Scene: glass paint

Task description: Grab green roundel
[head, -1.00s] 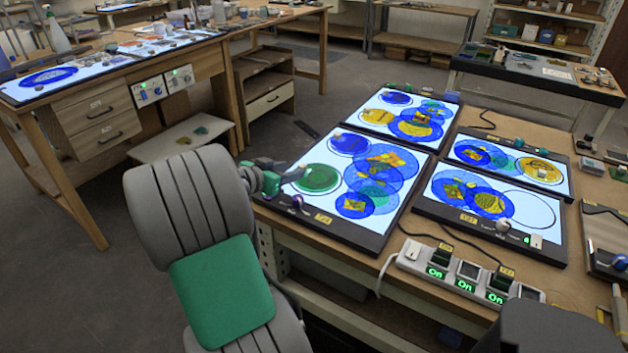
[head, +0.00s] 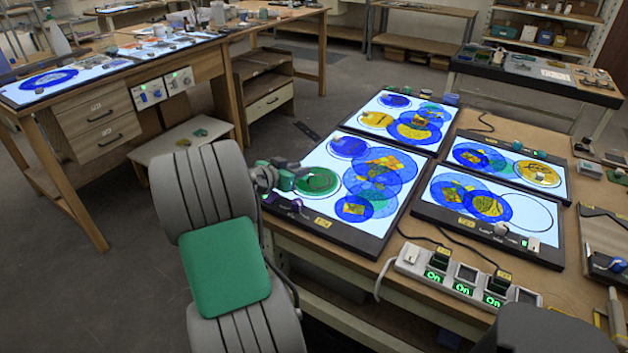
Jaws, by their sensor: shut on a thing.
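The green roundel (head: 320,182) is a dark green disc at the left side of the near-left light panel (head: 375,240). A thin drawn circle shows around it. My gripper (head: 298,178) is at the left part of the roundel, its jaws shut on it. The fingertips are small in the head view, and the arm comes in from the lower left. I cannot tell whether the roundel is clear of the panel's surface.
Blue and yellow discs (head: 373,182) overlap just right of the roundel. A blue disc (head: 348,146) lies behind it. More lit panels (head: 481,238) stand to the right. A power strip (head: 452,275) lies at the table's front. Open floor (head: 90,300) is at left.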

